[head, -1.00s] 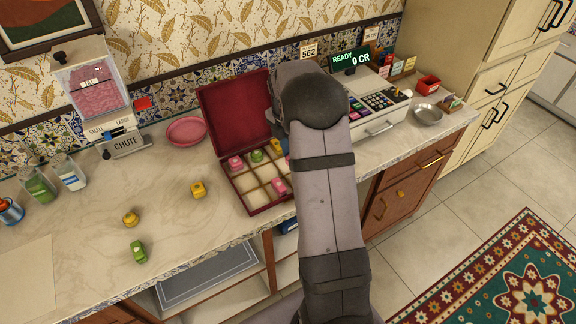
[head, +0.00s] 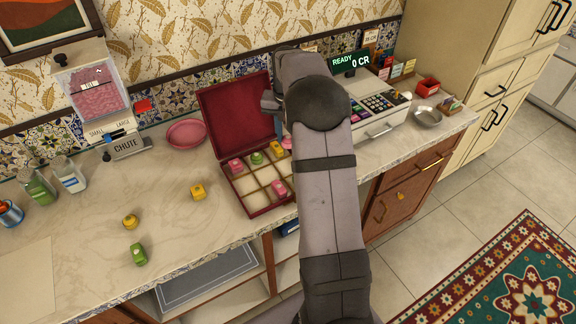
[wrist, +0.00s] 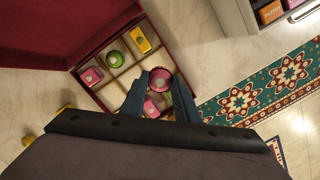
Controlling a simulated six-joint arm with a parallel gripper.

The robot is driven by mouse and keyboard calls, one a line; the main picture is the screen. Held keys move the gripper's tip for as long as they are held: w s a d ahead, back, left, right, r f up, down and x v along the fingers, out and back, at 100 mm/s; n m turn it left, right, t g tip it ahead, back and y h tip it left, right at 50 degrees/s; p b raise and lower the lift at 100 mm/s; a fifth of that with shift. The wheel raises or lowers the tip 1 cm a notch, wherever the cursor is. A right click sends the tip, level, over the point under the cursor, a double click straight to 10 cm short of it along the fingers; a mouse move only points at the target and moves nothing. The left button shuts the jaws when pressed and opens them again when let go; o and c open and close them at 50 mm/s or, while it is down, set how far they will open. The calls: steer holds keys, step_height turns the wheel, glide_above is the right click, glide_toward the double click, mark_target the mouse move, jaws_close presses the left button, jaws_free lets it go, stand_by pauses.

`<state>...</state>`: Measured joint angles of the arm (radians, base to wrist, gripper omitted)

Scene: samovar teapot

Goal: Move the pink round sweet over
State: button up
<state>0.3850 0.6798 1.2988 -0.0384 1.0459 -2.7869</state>
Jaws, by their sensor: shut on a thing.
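The pink round sweet (wrist: 160,79) is between the two fingertips of my gripper (wrist: 161,84) in the wrist view, and the jaws are shut on it. It appears over the right side of the open red box (wrist: 93,47). In the head view, the pink round sweet (head: 287,142) shows beside my arm at the box's back right; my arm hides most of the gripper. The box (head: 236,191) has a raised lid and pale compartments.
Yellow sweets (head: 198,191) and a green sweet (head: 138,254) lie on the counter left of the box. A pink dish (head: 186,133) and a chute dispenser (head: 95,90) stand behind. A cash register (head: 378,112) and a metal bowl (head: 428,116) are right.

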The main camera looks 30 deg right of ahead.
steer(key=shift+f+p, duration=1.45)
steer(key=shift+f, duration=3.5)
steer(key=shift+f, duration=0.1)
steer(key=o, duration=0.6)
steer(key=shift+f, duration=0.1)
steer(key=shift+o, duration=0.7)
steer(key=shift+r, duration=0.2)
steer(key=r+b, duration=0.1)
steer(key=r, duration=0.3)
steer(key=r+b, duration=0.1)
steer(key=r, duration=0.3)
steer(key=s+a+r, duration=0.1)
steer(key=r, duration=0.3)
steer(key=shift+s+b, duration=0.1)
steer(key=shift+b, duration=0.3)
